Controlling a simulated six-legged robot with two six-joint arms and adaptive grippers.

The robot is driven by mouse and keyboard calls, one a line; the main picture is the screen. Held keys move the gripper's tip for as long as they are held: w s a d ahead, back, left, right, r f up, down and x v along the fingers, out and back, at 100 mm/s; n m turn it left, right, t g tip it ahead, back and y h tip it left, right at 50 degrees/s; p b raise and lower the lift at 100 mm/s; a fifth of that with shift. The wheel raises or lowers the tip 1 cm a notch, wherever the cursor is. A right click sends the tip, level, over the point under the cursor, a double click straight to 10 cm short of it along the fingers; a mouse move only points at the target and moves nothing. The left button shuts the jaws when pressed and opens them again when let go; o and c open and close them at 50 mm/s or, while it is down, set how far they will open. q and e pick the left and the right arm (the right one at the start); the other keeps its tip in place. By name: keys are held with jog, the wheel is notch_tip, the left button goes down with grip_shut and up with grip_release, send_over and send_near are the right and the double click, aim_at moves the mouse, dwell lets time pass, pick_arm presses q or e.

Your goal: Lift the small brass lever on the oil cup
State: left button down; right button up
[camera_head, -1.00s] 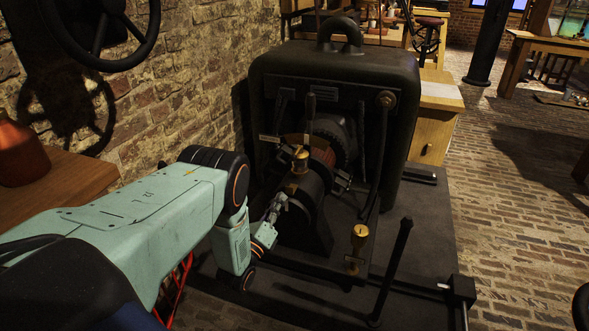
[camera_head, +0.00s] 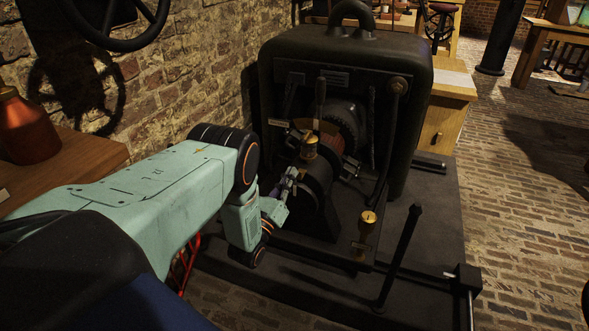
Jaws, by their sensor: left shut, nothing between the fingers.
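The brass oil cup (camera_head: 310,148) stands upright on top of the black bearing pedestal (camera_head: 316,195) at the front of the dark machine. Its small lever is too small and dark to make out. My left gripper (camera_head: 292,176), at the end of the pale green arm, is shut and empty. In the picture it is just below and left of the oil cup, beside the pedestal. A gap shows between fingertips and cup; I cannot tell whether the fingers touch the pedestal. My right gripper is not in view.
A second brass fitting (camera_head: 368,218) stands on the base, right of the pedestal. A black upright lever (camera_head: 398,258) rises farther right. The large black housing (camera_head: 340,55) stands behind. A wooden bench (camera_head: 65,165) with an orange-brown jar (camera_head: 28,130) is at left.

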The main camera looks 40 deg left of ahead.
aim_at(306, 138)
pick_arm(q)
jog(key=d+b+x, duration=0.1)
jog(key=b+x, duration=0.2)
jog(key=x, duration=0.5)
jog(key=shift+w+a, duration=0.35)
jog(key=shift+a, duration=0.15)
jog(key=shift+r, duration=0.1)
